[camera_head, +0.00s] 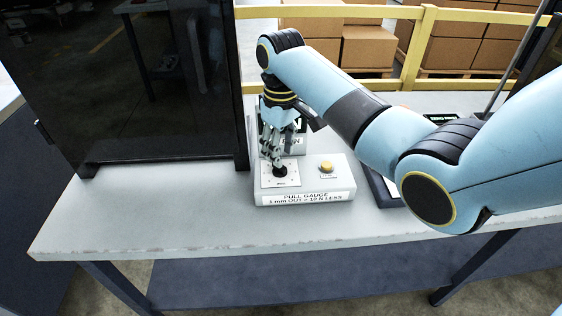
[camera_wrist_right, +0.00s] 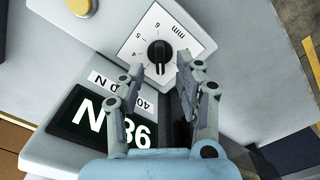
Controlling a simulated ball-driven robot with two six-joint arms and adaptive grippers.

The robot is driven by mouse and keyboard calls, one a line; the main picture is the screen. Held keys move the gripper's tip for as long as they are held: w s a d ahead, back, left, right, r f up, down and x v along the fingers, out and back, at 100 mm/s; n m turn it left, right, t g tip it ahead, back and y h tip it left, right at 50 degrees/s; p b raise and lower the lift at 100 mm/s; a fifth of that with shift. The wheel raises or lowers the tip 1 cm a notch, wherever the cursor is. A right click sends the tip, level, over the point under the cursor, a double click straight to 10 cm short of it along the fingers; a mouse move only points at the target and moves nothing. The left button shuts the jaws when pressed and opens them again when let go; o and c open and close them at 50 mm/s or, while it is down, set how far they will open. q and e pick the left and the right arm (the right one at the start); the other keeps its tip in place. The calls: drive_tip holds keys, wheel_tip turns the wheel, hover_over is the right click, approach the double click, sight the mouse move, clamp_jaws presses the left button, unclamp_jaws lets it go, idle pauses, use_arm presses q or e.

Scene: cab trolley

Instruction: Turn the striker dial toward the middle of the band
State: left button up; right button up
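The pull gauge box (camera_head: 305,198) stands on the grey table, labelled "PULL GAUGE 1 mm OUT / 18 N LESS". Its black dial knob (camera_wrist_right: 159,52) sits on a white plate (camera_wrist_right: 140,40) marked in mm, with 4, 5 and 6 legible. A white line shows on the knob. My right gripper (camera_wrist_right: 161,64) points down at the dial, its open fingers on either side of the knob with gaps visible. The head view shows the same gripper (camera_head: 279,164) low over the plate. A dark display (camera_wrist_right: 75,112) reads N and 86, partly hidden by a finger. My left gripper is out of view.
A yellow button (camera_head: 326,167) is on the box right of the dial. A tall dark panel (camera_head: 120,80) stands left of the box. A yellow rail (camera_head: 415,50) and cardboard boxes (camera_head: 367,47) are behind. The table's front left (camera_head: 130,215) is clear.

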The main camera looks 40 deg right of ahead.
sight(282, 172)
wheel_tip(282, 172, down, 4)
drive_tip(key=shift+f, duration=0.1)
clamp_jaws()
idle(0.4)
